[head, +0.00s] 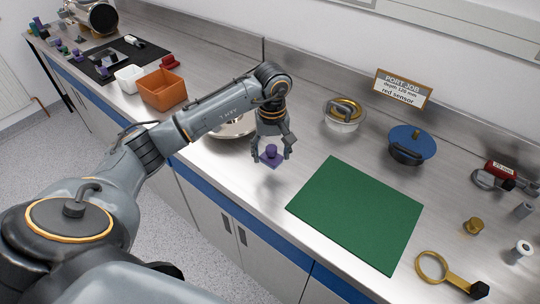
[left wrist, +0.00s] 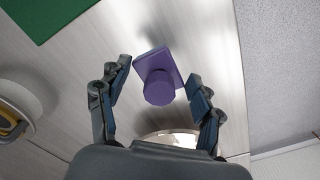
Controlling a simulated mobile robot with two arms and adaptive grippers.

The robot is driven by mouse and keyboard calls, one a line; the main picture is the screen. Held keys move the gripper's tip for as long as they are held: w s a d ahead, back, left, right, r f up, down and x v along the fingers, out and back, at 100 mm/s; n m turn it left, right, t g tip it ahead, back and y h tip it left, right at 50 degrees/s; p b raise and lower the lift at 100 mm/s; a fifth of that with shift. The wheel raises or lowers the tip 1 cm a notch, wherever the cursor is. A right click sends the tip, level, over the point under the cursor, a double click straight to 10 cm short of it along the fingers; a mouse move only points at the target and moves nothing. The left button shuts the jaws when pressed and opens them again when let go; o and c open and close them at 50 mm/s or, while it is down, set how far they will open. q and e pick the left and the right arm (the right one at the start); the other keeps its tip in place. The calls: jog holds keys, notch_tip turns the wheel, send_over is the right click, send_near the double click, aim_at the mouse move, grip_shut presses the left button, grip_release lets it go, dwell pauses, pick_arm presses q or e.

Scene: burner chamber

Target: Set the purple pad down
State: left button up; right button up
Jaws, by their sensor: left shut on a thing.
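The purple pad (head: 271,158), a flat square plate with a round knob on top, is between the fingers of my left gripper (head: 271,152). The gripper points down and is shut on the pad, over bare counter to the left of the green mat (head: 357,212). In the left wrist view the pad (left wrist: 158,82) sits between the two fingers of the left gripper (left wrist: 158,90), with its knob toward the camera. I cannot tell exactly how high the pad is above the counter. My right gripper is not in view.
A shiny round dish (head: 228,129) stands close behind my left gripper. A glass pot with a gold lid (head: 343,115), a blue-lidded pot (head: 412,142) and a sign (head: 402,88) stand along the back. An orange bin (head: 161,90) is at left. The green mat is empty.

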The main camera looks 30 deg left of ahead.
aim_at(270, 160)
pick_arm(q)
jog(key=shift+w+a+f, duration=0.3)
jog(key=shift+f, duration=0.25)
jog(key=f+p, duration=0.2)
jog(key=f, duration=0.1)
jog(key=shift+a, duration=0.2)
jog(key=shift+f, duration=0.2)
jog(key=shift+w+f, duration=0.1)
jog(key=shift+f, duration=0.15)
jog(key=o, duration=1.1)
jog(key=shift+r, duration=0.1)
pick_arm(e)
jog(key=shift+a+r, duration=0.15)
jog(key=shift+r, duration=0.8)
pick_arm(q)
jog(key=shift+r, duration=0.1)
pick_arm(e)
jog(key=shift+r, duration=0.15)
